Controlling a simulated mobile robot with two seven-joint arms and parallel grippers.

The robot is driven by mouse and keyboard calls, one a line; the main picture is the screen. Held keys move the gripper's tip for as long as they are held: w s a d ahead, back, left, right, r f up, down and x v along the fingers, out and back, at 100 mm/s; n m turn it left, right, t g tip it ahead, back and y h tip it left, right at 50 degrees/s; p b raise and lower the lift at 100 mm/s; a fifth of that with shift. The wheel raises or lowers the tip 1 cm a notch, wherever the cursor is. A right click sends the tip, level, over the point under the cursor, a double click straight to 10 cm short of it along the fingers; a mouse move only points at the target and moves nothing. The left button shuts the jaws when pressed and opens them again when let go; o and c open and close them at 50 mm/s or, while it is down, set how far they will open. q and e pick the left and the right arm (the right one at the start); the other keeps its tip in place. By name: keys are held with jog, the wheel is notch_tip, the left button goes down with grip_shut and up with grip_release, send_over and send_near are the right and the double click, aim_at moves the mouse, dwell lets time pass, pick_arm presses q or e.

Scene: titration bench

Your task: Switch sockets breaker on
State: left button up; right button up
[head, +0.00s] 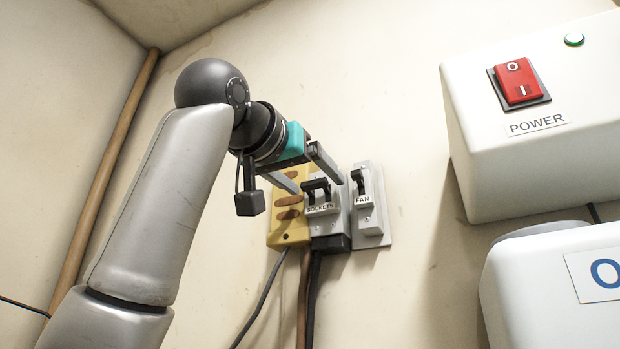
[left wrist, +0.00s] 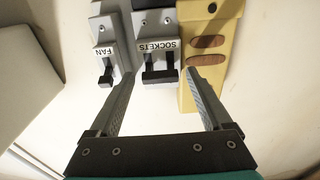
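The sockets breaker (head: 328,224) is a grey wall unit with a black double lever above its SOCKETS label in the head view. In the left wrist view the breaker (left wrist: 152,25) appears upside down, with its black lever (left wrist: 160,76) below the label. My left gripper (head: 317,186) is open at the breaker. Its fingers stand on either side of the lever with nothing between them in grip. In the left wrist view the fingertips (left wrist: 161,74) flank the lever with gaps on both sides. Contact cannot be made out. My right gripper is not in view.
A fan switch (head: 366,215) sits close right of the breaker, and a yellow plate (head: 289,236) with brown oval pieces close left. Cables hang below. A white box (head: 550,165) with a red power switch (head: 519,82) juts out at right.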

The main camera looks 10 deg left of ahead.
pick_arm(q)
jog(key=shift+s+a+f+b, duration=0.2)
jog(key=shift+s+b, duration=0.2)
jog(key=shift+s, duration=0.15)
jog(key=r+b+v, duration=0.1)
jog(key=b+v, duration=0.4)
jog(key=v, duration=0.9)
jog(key=shift+f, duration=0.45)
